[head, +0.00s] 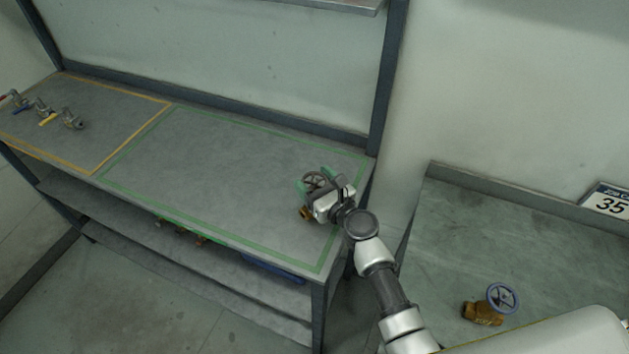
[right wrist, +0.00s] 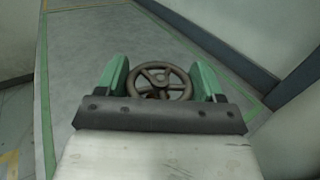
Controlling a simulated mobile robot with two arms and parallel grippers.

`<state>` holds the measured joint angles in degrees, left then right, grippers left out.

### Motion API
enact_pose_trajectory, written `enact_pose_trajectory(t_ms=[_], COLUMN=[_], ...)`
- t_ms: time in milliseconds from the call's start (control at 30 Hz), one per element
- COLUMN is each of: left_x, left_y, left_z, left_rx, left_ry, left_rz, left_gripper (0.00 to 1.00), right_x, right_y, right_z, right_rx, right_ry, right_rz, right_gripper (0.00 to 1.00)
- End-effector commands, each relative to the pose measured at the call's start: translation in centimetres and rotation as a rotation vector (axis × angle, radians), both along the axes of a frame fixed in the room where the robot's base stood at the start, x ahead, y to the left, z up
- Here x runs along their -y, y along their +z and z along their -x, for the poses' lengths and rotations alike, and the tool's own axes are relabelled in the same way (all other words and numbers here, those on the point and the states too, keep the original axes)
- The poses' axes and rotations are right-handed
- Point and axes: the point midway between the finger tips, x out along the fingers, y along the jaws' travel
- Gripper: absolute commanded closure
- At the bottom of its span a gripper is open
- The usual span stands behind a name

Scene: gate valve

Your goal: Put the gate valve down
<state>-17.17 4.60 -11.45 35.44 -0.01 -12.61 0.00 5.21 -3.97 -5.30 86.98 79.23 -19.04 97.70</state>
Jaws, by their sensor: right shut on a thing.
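The gate valve has a dark brown handwheel (head: 314,181) and a brass body (head: 306,213) that partly shows below my right gripper. In the right wrist view the handwheel (right wrist: 161,80) sits between the two green fingers. My right gripper (head: 312,186) is shut on the gate valve over the right part of the green-taped area (head: 215,160) of the workbench. The gripper hides most of the valve body, so I cannot tell whether it touches the bench top. My left gripper is not in view.
Several valves (head: 72,119) stand in the orange-taped area at the left of the bench. Another brass valve with a blue handwheel (head: 503,297) lies on the right-hand table (head: 470,235). A bench post (head: 388,85) rises behind my gripper. The middle of the green area is clear.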

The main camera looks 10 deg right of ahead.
Motion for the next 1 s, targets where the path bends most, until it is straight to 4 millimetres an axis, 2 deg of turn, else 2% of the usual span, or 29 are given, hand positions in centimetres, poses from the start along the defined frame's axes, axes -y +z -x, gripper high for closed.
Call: enact_pose_trajectory(t_ms=[33, 67, 200, 567, 667, 1000], left_x=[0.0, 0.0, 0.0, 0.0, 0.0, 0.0], left_y=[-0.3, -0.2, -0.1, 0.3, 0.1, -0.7], left_z=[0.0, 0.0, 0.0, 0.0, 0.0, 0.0], left_rx=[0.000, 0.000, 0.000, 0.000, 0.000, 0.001], left_ry=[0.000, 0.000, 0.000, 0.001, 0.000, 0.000], left_rz=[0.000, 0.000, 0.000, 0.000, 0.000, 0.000], left_gripper=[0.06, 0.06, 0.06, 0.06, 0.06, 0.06], right_x=[0.0, 0.0, 0.0, 0.1, 0.7, 3.6], right_y=[-0.2, -0.2, -0.2, 0.2, 0.0, -0.1], right_z=[0.0, 0.0, 0.0, 0.1, 1.5, 8.1], right_rx=[0.003, 0.000, 0.000, -0.001, -0.002, -0.002], right_ry=[0.000, 0.000, 0.000, 0.000, -0.001, 0.001], right_rz=[-0.001, -0.001, -0.001, 0.000, 0.001, 0.001], right_gripper=[0.94, 0.28, 0.07, 0.07, 0.07, 0.07])
